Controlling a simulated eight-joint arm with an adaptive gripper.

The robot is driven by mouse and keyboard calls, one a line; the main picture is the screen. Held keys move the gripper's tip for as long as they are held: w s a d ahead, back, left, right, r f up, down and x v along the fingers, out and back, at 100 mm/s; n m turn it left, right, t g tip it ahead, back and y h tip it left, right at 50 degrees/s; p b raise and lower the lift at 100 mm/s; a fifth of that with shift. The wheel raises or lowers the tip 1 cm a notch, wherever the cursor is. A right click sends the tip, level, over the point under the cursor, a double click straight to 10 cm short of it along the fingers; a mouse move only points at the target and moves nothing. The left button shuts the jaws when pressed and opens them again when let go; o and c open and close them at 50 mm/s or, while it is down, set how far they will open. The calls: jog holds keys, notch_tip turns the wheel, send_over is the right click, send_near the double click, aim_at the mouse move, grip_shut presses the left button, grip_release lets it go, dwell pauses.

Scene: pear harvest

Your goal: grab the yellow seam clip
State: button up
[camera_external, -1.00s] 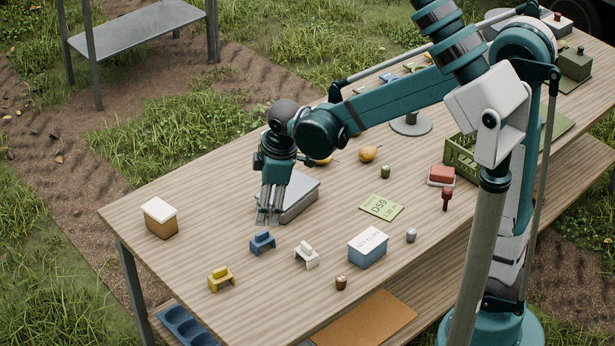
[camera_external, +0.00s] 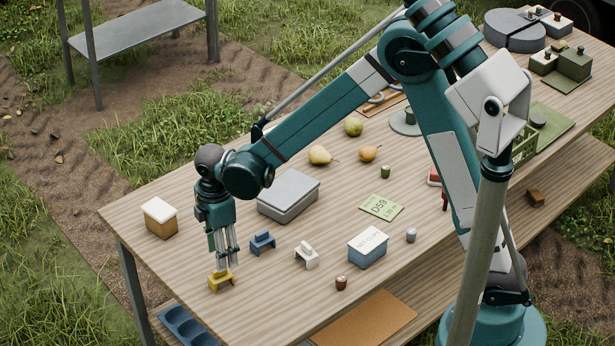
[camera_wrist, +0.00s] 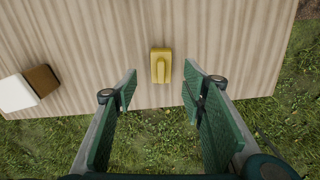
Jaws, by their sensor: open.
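The yellow seam clip (camera_external: 221,281) sits on the wooden table near its front left edge. It also shows in the wrist view (camera_wrist: 161,65), ahead of and between my finger lines. My gripper (camera_external: 224,262) points down right above the clip in the external view, its fingertips close to the clip's top. In the wrist view my gripper (camera_wrist: 158,90) is open, with two green-padded fingers well apart and nothing between the pads. Whether a fingertip touches the clip cannot be told.
A blue clip (camera_external: 262,242) and a white clip (camera_external: 306,255) stand to the right. A brown box with a white lid (camera_external: 160,217) is behind left; a grey case (camera_external: 289,195) lies behind. The table edge (camera_wrist: 120,108) is near, with grass beyond.

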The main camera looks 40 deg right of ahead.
aim_at(220, 276)
jog(key=shift+a+f, duration=0.4)
jog(key=shift+f, duration=0.05)
jog(key=shift+f, duration=0.1)
jog(key=shift+f, duration=1.2)
jog(key=shift+f, duration=0.1)
jog(key=shift+f+b, duration=0.7)
jog(key=shift+f, duration=1.85)
jog(key=c, duration=0.9)
